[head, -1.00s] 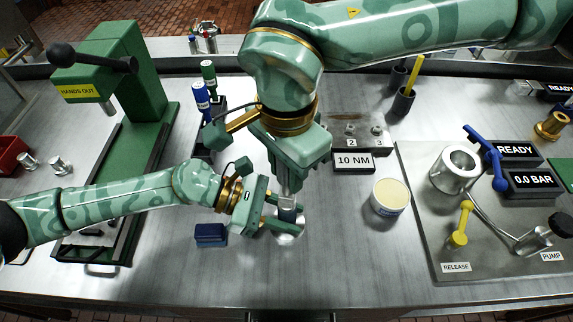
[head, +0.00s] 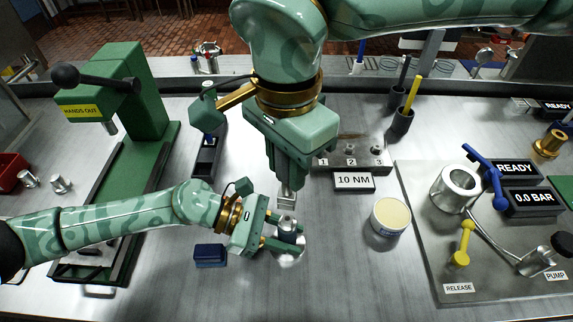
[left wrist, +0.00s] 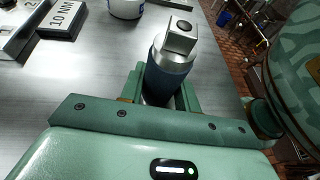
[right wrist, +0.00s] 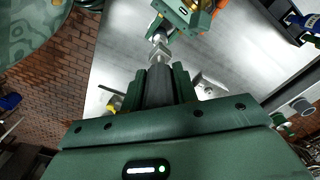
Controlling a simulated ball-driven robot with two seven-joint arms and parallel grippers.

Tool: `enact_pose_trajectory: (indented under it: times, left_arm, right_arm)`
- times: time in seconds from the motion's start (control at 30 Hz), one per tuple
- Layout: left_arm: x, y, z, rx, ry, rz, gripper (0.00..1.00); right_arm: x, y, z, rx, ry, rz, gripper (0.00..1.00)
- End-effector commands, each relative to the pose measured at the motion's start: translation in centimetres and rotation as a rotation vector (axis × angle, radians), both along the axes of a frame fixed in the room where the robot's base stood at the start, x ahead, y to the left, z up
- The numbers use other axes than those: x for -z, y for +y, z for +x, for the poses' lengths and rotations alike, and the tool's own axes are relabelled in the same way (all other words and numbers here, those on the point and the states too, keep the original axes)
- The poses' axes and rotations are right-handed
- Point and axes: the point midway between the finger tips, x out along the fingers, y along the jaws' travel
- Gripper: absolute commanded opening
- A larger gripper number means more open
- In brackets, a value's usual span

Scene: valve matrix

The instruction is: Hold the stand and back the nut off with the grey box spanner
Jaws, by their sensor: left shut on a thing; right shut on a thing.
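My left gripper (head: 284,240) is shut on the stand (head: 291,227), low over the bench. In the left wrist view the stand (left wrist: 168,75) is a dark blue-grey cylinder with a bright squared metal block (left wrist: 181,35) on top, a dark round spot in its end. My right gripper (head: 287,186), pointing down, is shut on the grey box spanner (head: 287,200). The spanner's dark shaft (right wrist: 159,85) shows between the fingers in the right wrist view. Its lower end is just above the stand in the head view; whether they touch is unclear. The nut's thread is not visible.
A dark blue block (head: 210,255) lies left of my left gripper. A white tub (head: 390,217) stands to the right, with the 10 NM sign (head: 353,182) behind. A green press (head: 120,130) stands left; the pump plate (head: 440,270) lies right. The front bench is clear.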

Motion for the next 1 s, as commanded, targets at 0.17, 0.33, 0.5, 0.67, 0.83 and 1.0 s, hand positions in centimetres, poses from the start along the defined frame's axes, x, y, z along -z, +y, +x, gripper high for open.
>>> enact_pose_trajectory:
  times: [0.17, 0.33, 0.5, 0.67, 0.83, 1.0]
  left_arm:
    - [0.0, 0.0, 0.0, 0.001, 0.001, 0.0, 0.0]
    - [0.0, 0.0, 0.0, 0.001, 0.001, 0.0, 0.0]
    - [0.0, 0.0, 0.0, 0.001, 0.0, 0.0, 0.57]
    - [0.0, 0.0, 0.0, 0.0, 0.0, 0.0, 0.57]
    - [-0.2, 0.5, 0.1, -0.001, 0.0, 0.001, 0.57]
    - [-1.3, 3.3, 0.5, -0.004, 0.001, 0.002, 0.57]
  right_arm:
    - [0.0, 0.0, 0.0, 0.0, -0.001, 0.001, 0.0]
    - [0.0, 0.0, 0.0, 0.0, -0.001, 0.001, 0.0]
    - [0.0, 0.0, 0.0, 0.0, 0.0, 0.0, 0.0]
    - [0.0, 0.0, 0.0, 0.0, 0.0, 0.0, 0.0]
    - [0.0, 0.0, 0.0, 0.0, 0.0, 0.0, 0.0]
    - [0.0, 0.0, 0.0, 0.0, -0.001, 0.001, 0.0]
